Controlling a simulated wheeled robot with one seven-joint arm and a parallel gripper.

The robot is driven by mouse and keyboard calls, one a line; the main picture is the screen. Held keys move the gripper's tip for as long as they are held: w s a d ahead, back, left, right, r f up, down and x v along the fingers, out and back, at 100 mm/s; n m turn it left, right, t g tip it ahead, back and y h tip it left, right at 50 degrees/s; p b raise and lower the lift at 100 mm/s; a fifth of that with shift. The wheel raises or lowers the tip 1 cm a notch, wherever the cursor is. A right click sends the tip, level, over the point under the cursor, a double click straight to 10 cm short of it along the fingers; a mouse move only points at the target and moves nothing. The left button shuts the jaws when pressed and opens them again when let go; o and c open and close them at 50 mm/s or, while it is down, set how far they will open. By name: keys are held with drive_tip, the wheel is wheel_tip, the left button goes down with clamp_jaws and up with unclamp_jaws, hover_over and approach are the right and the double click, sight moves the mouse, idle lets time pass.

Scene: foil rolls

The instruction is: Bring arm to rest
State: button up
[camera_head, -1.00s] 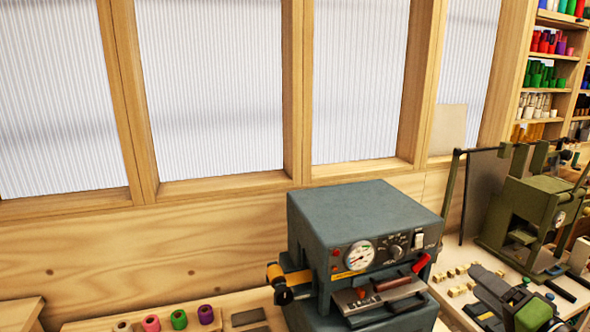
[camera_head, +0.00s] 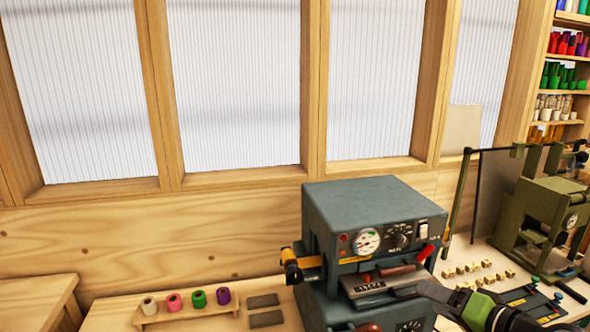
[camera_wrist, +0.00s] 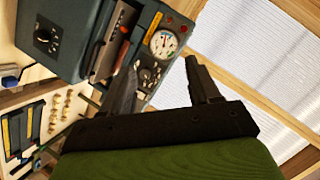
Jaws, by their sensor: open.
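My gripper (camera_wrist: 165,88) is open in the wrist view, with its two dark fingers apart and nothing between them. The same gripper and my green wrist show at the lower right of the head view (camera_head: 432,292), in front of the right side of the blue-grey stamping machine (camera_head: 365,210). I cannot tell from the overlap whether a finger touches the machine. In the wrist view the machine (camera_wrist: 157,70), with its round dial, lies tilted beyond the fingers.
A wooden rack (camera_head: 187,310) holds foil rolls in white, pink, green and purple. Two dark plates (camera_head: 264,310) lie beside it. An olive press (camera_head: 545,215) and several small light blocks (camera_head: 478,272) stand to the right. Shelves with coloured rolls (camera_head: 565,75) are at the back right.

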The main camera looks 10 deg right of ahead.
drive_tip(key=s+a+f+n+g+h, duration=0.1)
drive_tip(key=s+a+f+n+g, duration=0.2)
drive_tip(key=a, duration=0.7)
drive_tip(key=s+a+n+g+h, duration=0.1)
drive_tip(key=s+a+n+g, duration=0.3)
drive_tip(key=a, duration=0.6)
drive_tip(key=s+a+g+h, duration=0.1)
drive_tip(key=s, duration=0.7)
wheel_tip(320, 180, down, 9)
drive_tip(key=b, duration=1)
drive_tip(key=shift+s+f+n, duration=0.2)
drive_tip(key=shift+s+n, duration=0.2)
drive_tip(key=shift+s, duration=0.05)
